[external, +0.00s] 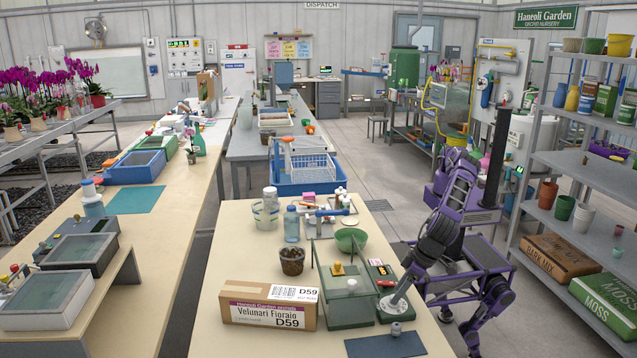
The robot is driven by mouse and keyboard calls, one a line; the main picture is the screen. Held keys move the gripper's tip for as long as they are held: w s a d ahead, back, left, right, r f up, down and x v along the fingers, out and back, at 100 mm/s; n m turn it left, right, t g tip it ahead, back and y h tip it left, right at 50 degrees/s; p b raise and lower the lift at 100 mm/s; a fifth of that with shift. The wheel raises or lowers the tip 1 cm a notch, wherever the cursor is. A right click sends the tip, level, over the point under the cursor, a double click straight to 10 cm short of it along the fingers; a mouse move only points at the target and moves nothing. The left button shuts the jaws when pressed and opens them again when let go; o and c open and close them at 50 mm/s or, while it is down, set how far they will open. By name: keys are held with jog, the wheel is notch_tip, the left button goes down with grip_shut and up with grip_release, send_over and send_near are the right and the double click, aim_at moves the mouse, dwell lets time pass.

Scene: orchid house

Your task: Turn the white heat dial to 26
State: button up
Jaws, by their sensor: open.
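My purple arm reaches down from the right over the front table's right edge. My gripper (402,291), at its end, is small and partly lost against the grey parts there; it is open. A pale round disc (390,314) is right below it, close to or touching it; I cannot tell which. It may be the white heat dial, but no numbers or pointer can be read. Left of it stands a clear-walled case with a green base (351,317). A small dark panel with red on it (381,271) is beside the case.
A cardboard box marked D59 (250,310) is at the front left. A dark mat (386,345) lies in front, with a small grey knob-like thing (396,328) at its edge. A brown pot (292,262), a clear bottle (292,226) and a green bowl (351,239) stand behind.

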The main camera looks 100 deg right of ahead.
jog(key=p+v, duration=0.1)
jog(key=v, duration=0.9)
jog(key=shift+r, duration=0.15)
jog(key=shift+s, duration=0.1)
